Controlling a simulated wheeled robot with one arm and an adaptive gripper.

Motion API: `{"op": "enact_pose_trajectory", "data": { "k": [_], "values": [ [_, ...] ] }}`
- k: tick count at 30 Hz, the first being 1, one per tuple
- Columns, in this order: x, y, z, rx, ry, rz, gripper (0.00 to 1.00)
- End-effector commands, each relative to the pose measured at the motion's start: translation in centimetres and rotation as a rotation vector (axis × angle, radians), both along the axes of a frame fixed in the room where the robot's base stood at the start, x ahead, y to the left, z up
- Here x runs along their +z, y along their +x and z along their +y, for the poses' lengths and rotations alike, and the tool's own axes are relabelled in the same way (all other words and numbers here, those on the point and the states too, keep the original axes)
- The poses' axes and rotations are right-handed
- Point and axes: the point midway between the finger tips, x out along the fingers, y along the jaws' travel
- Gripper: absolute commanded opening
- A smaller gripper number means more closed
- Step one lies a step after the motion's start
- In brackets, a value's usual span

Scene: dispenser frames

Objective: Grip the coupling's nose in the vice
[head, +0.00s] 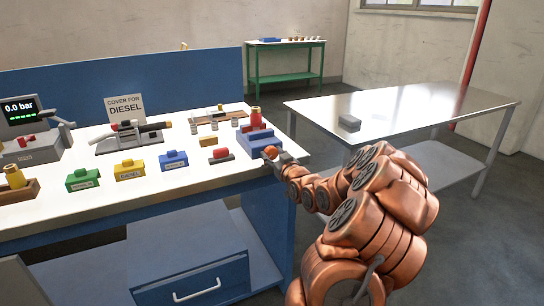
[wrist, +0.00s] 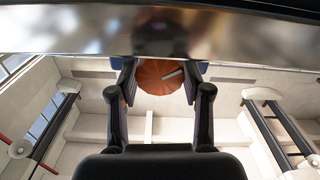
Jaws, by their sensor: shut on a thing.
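The blue vice (head: 262,141) sits at the right end of the white-topped workbench. The coupling, a red piece with a brass-coloured top (head: 255,117), stands upright at the vice's upper end. Whether its nose lies between the jaws, and whether they touch it, is too small to tell. My gripper (head: 272,155) is at the vice's near side, at the bench edge. It is shut on a round orange knob (head: 269,152), which looks like the vice's handle. In the wrist view both fingers (wrist: 160,88) flank the orange knob (wrist: 155,78), which has a pale bar on it.
Green (head: 83,179), yellow (head: 130,169) and blue (head: 174,160) labelled blocks stand left of the vice, with a red-and-black piece (head: 221,155) nearer. A nozzle (head: 135,130) lies by the diesel sign (head: 125,107). A steel table (head: 420,112) stands right, mostly clear.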

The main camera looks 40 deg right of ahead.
Motion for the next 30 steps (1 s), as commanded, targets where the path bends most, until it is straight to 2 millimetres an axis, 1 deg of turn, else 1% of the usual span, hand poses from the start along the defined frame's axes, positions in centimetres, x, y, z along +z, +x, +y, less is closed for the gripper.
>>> {"op": "enact_pose_trajectory", "data": {
  "k": [1, 4, 5, 8, 11, 18, 21, 24, 30],
  "values": [
    [-0.01, 0.01, 0.04, 0.001, 0.0, 0.0, 0.26],
    [-0.02, 0.03, 0.04, 0.001, 0.0, 0.0, 0.15],
    [-0.02, 0.03, 0.04, 0.001, 0.0, 0.0, 0.14],
    [0.01, 0.03, 0.05, 0.001, 0.011, -0.004, 0.14],
    [0.07, 0.04, 0.05, 0.001, 0.064, -0.022, 0.14],
    [0.1, 0.05, 0.07, 0.001, 0.273, -0.098, 0.14],
    [0.06, 0.06, 0.07, 0.002, 0.334, -0.118, 0.14],
    [0.02, 0.05, 0.07, 0.002, 0.366, -0.128, 0.14],
    [-0.02, 0.05, 0.08, 0.002, 0.373, -0.13, 0.14]
  ]
}}
